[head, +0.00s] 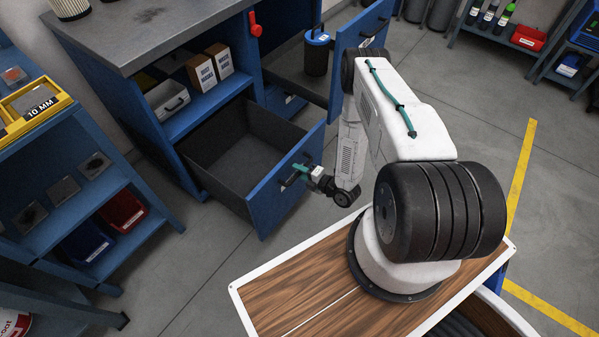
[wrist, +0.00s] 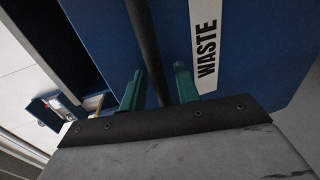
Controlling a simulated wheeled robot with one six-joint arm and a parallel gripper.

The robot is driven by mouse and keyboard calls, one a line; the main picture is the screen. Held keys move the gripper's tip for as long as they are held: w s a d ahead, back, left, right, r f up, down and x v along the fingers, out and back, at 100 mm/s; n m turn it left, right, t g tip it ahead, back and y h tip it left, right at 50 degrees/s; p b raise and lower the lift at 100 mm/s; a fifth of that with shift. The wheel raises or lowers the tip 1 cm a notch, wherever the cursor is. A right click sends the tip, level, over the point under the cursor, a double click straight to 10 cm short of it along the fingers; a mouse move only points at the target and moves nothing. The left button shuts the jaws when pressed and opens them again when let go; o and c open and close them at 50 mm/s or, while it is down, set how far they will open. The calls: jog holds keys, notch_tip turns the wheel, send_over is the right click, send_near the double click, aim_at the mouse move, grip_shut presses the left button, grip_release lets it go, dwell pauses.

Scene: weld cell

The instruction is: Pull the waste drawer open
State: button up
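The waste drawer (head: 282,188) is a blue-fronted drawer with a dark, empty inside, low in the blue cabinet. It stands pulled well out. Its front shows in the wrist view (wrist: 255,60) with a white WASTE label (wrist: 205,45). A dark bar handle (wrist: 146,40) crosses the front beside the label. My gripper (head: 300,171) is at the drawer front. In the wrist view its two green fingers (wrist: 158,88) stand apart, one on each side of the bar, with a gap showing on the label side.
A second drawer or door (head: 358,38) stands open at the right, near my arm, with a dark blue-topped canister (head: 317,54) beside it. A blue shelf rack (head: 60,140) stands at the left. The grey floor (head: 190,270) before the drawer is clear.

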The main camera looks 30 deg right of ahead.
jog(key=v, duration=0.7)
jog(key=shift+s, duration=0.4)
jog(key=shift+d, duration=0.15)
